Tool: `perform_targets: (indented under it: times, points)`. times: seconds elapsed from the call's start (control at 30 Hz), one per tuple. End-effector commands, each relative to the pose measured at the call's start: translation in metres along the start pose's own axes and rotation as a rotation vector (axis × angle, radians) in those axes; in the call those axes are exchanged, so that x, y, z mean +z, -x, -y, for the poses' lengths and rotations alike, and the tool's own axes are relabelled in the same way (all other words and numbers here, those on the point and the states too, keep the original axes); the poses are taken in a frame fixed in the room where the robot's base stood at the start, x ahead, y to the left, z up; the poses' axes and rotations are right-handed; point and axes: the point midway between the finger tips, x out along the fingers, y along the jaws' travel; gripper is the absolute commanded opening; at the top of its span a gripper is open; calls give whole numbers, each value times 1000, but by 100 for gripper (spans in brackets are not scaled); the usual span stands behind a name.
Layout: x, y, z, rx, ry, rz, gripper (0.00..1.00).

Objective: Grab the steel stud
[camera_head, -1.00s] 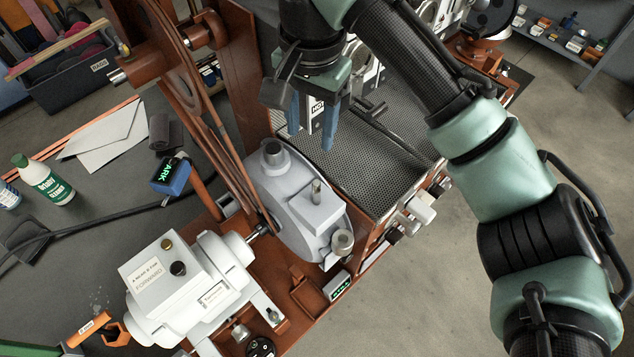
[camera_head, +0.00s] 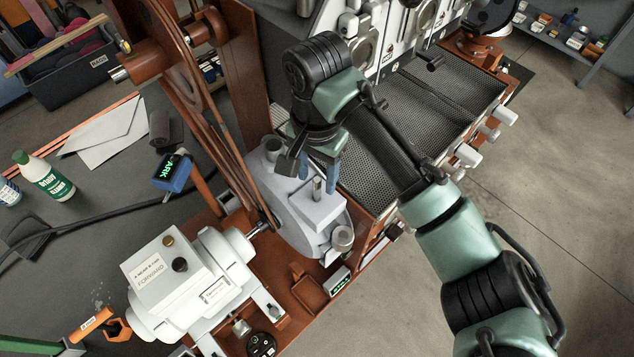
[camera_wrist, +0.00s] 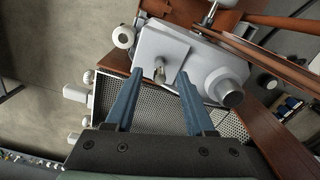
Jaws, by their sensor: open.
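The steel stud (camera_head: 317,188) is a short upright metal pin on the flat raised pad of the grey cast housing (camera_head: 283,205). It also shows in the wrist view (camera_wrist: 160,73), lined up between my two fingertips. My gripper (camera_head: 319,175) is open and empty, with its blue fingers pointing down over the housing. In the wrist view my gripper (camera_wrist: 160,78) has one finger on each side of the stud, with a gap on both sides. I cannot tell whether the fingertips are down level with the stud or still above it.
A large round boss (camera_wrist: 225,88) rises from the housing beside the right finger. A white motor unit (camera_head: 185,275) stands at the lower left. A brown upright post (camera_head: 243,75) and belt are close on the left. A perforated tray (camera_head: 390,135) lies behind.

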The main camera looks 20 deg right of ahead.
Motion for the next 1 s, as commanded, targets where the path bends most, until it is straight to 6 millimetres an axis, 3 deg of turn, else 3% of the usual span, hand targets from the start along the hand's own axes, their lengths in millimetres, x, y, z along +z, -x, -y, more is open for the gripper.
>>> perform_targets:
  times: [0.13,0.37,0.67,1.0]
  points:
    - [0,-14,-1,2,-1,0,54]
    - [0,-16,0,0,-1,-1,54]
    - [0,-15,0,1,0,0,2]
    - [0,-15,0,0,0,-1,0]
